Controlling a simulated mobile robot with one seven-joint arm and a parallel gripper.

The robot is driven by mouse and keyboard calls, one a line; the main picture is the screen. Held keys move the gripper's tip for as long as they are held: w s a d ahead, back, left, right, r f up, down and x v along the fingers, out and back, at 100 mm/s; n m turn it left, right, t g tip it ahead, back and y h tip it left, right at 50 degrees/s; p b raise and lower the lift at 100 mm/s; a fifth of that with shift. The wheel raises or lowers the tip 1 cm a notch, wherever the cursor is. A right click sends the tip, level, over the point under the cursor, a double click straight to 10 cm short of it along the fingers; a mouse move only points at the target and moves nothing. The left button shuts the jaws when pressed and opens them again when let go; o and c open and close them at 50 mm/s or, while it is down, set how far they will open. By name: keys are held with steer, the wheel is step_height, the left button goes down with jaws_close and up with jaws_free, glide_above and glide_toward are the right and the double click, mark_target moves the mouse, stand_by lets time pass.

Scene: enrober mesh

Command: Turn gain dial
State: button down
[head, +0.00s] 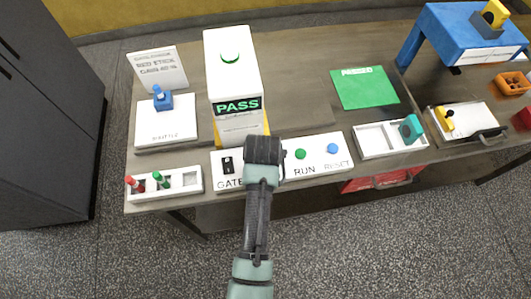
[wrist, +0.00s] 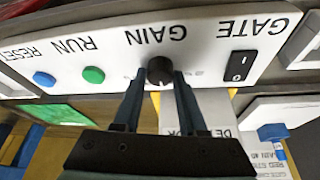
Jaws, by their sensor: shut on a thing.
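The gain dial (wrist: 160,71) is a small round black knob on a white control panel (wrist: 205,50), under the word GAIN in the wrist view, where the lettering is upside down. My gripper (wrist: 160,84) has its two fingers on either side of the dial and is shut on it. In the head view my gripper (head: 264,150) covers the dial, between the black GATE switch (head: 228,165) and the green RUN button (head: 300,154). The dial's pointer setting cannot be read.
A white machine (head: 232,65) with a green PASS display stands behind the panel. A sign (head: 158,68) reads RED STICK, GAIN and a number too small to read surely. A tray (head: 190,182) with red and green sticks is at left. The blue RESET button (head: 332,148) is at right.

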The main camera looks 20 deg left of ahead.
steer(key=shift+a+m+t+h+p, duration=0.1)
steer(key=shift+m+t+h+p, duration=0.4)
steer(key=shift+m, duration=1.7)
steer(key=shift+h, duration=0.3)
steer(key=shift+c, duration=2.3)
jaws_free()
steer(key=shift+r, duration=0.1)
steer(key=v, duration=1.3)
steer(key=shift+w+b, duration=0.25)
steer(key=shift+b, duration=0.1)
